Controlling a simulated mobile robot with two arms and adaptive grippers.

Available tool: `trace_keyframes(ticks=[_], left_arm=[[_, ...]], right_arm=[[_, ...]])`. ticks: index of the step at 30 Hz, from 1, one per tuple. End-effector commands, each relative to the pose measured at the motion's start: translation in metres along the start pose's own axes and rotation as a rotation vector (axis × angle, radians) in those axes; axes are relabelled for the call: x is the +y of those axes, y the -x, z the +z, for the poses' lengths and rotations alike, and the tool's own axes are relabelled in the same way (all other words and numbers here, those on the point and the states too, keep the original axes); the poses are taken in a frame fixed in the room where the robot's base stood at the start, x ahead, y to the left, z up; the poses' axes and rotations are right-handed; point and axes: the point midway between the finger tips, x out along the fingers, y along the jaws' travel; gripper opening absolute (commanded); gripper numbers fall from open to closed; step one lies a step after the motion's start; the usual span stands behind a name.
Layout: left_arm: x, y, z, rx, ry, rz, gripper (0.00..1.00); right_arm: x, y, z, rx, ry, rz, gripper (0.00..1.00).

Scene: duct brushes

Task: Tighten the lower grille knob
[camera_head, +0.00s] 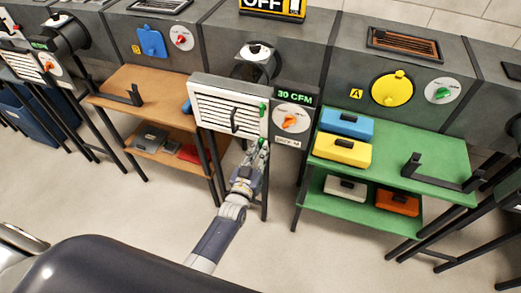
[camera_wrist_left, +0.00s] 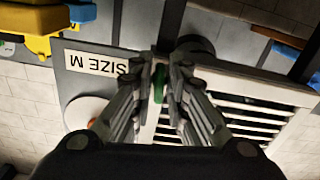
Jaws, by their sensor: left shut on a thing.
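The white slatted grille (camera_head: 228,105) covers the duct opening in the middle of the head view. Its upper green knob (camera_head: 263,108) is on the grille's right edge. The lower green knob (camera_wrist_left: 159,84) shows between my left fingertips in the left wrist view; in the head view the fingers largely hide it. My left gripper (camera_head: 262,146) is at the grille's lower right corner, shut on this lower knob. The fingers also show in the left wrist view (camera_wrist_left: 160,70). My right gripper is in neither view.
A panel with an orange dial (camera_head: 291,118) and a "30 CFM" display (camera_head: 294,96) is just right of the grille. A brown shelf (camera_head: 150,88) stands left, a green shelf (camera_head: 440,152) with coloured cases right. The floor in front is clear.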

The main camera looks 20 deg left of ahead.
Motion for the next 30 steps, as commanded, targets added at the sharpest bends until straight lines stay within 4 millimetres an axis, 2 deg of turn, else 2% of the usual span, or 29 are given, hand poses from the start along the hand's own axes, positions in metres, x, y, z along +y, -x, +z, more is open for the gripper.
trace_keyframes(ticks=[8, 21, 22, 24, 30], left_arm=[[-0.0002, 0.0003, 0.0011, -0.003, -0.071, 0.001, 0.00], [-0.0005, 0.0003, 0.0011, -0.003, -0.079, 0.000, 0.00], [-0.0005, 0.0003, 0.0011, -0.003, -0.079, 0.000, 0.17], [-0.0005, 0.0003, 0.0010, -0.003, -0.079, 0.000, 0.29], [-0.0006, 0.0001, 0.0006, -0.001, -0.078, 0.000, 0.29]], right_arm=[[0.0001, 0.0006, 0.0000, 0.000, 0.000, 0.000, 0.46], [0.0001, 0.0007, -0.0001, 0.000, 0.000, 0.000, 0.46], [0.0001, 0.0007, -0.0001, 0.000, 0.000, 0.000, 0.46], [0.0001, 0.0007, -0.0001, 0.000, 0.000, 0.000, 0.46], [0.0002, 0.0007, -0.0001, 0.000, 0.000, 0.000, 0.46]])
